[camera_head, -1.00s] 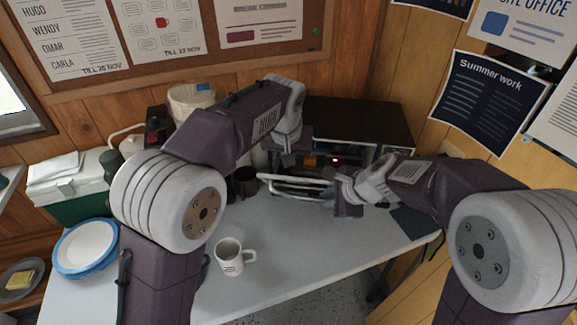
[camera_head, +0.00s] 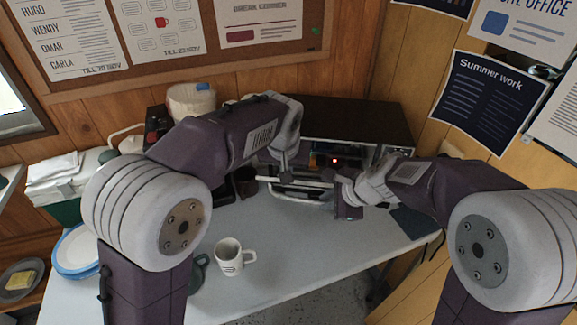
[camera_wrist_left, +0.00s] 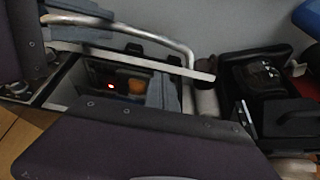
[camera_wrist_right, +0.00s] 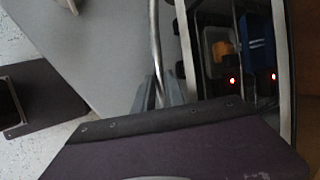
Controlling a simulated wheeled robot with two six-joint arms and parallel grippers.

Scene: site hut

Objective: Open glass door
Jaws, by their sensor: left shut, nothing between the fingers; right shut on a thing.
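The cabinet (camera_head: 350,115) is a dark brown box at the back of the table, its front facing me. Its glass door, with a pale frame edge (camera_head: 285,180) and a curved metal handle (camera_head: 297,198), stands partly open. The handle also shows in the left wrist view (camera_wrist_left: 130,30) and the right wrist view (camera_wrist_right: 154,45). My right gripper (camera_head: 338,187) is shut on the handle near its right end. My left gripper (camera_head: 285,172) is shut and empty, by the door's frame edge near the opening; whether it touches is unclear.
Inside the cabinet are small items with red lights (camera_head: 335,160). A white mug (camera_head: 230,257) and a dark green mug (camera_head: 198,272) stand on the table front. Blue-rimmed plates (camera_head: 76,252) are at left.

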